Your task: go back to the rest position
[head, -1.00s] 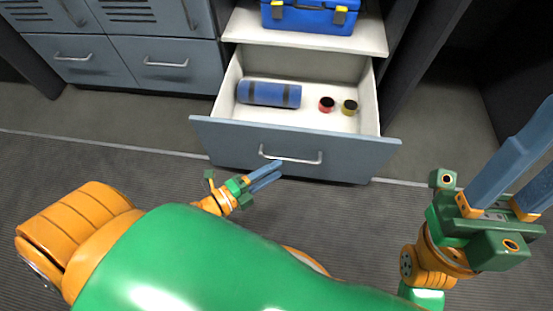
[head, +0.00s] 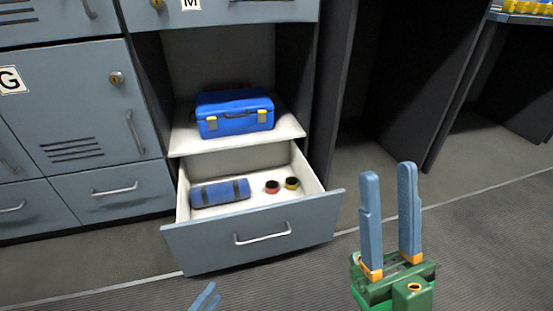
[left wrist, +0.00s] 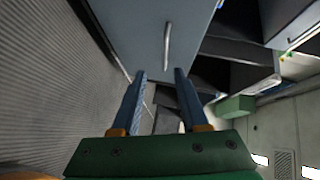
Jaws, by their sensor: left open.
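My left gripper (head: 205,297) shows only by its blue fingertips at the bottom edge of the head view, in front of the drawer and apart from it. In the left wrist view its two fingers (left wrist: 158,75) are spread with nothing between them. The blue-grey drawer front with its handle (left wrist: 167,45) lies beyond the fingertips. My right gripper (head: 390,172) points upward at the right, its two long blue fingers apart and empty.
The open drawer (head: 205,252) holds a blue roll (head: 220,193), a red round item (head: 272,187) and a yellow one (head: 292,183). A blue toolbox (head: 235,113) stands on the shelf above. Grey lockers (head: 80,110) stand left. The floor in front is clear.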

